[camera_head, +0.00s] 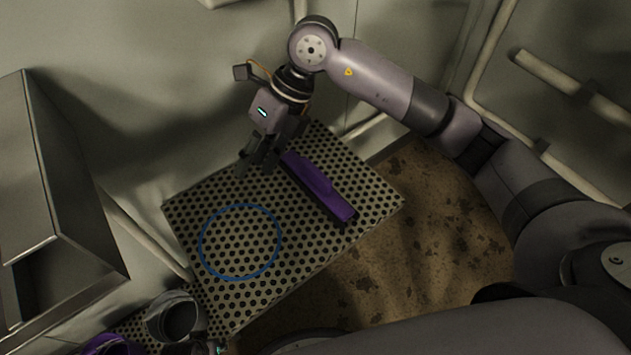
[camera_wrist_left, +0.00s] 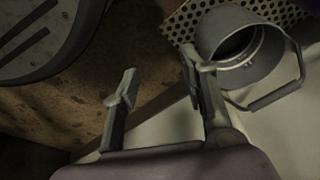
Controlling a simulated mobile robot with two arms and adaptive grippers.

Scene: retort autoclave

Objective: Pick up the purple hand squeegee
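The purple hand squeegee (camera_head: 320,187) lies slanted on a perforated metal shelf (camera_head: 210,205), right of centre in the head view. My right gripper (camera_head: 257,167) points down above the shelf, just left of the squeegee's upper end. Its fingers look apart, with nothing seen between them; I cannot tell whether they touch the squeegee. My left gripper (camera_wrist_left: 160,95) shows in the left wrist view with its fingers wide apart and empty. Its right finger is close to a grey metal pail with a handle (camera_wrist_left: 240,50).
A blue ring (camera_head: 203,243) is on the shelf left of the squeegee. The grey pail (camera_head: 172,318) and a purple container (camera_head: 113,345) are at the lower left. A steel box (camera_head: 60,190) stands at the left. Pipes (camera_head: 570,85) run along the right wall.

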